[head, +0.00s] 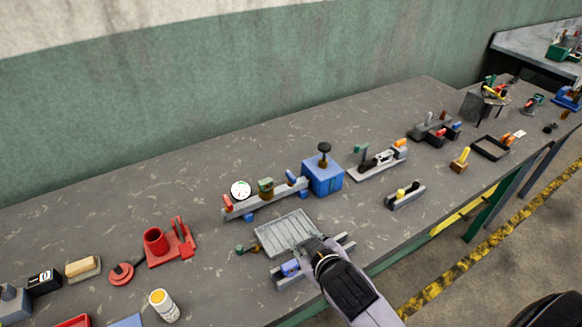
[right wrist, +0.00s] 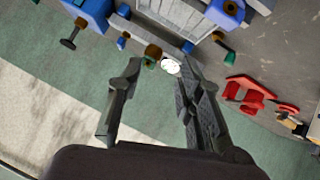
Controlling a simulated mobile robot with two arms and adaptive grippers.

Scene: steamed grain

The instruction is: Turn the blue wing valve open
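A grey pipe-like bar (head: 262,201) lies on the bench near the middle in the head view. The blue wing valve (head: 291,176) appears to be the small blue part at its right end, beside the blue block. In the right wrist view, the wing valve (right wrist: 123,39) appears as a small blue part past the left finger. My right gripper (head: 311,248) is in front of the bar, over the grey ribbed tray. In the right wrist view its fingers (right wrist: 158,72) are apart with nothing between them. My left gripper is not in view.
A white round gauge (head: 240,188) and a brown-green fitting (head: 265,188) stand on the bar. A blue block (head: 323,176) with a black knob is right of it. The ribbed tray (head: 272,240) lies in front. The bench behind the bar is clear.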

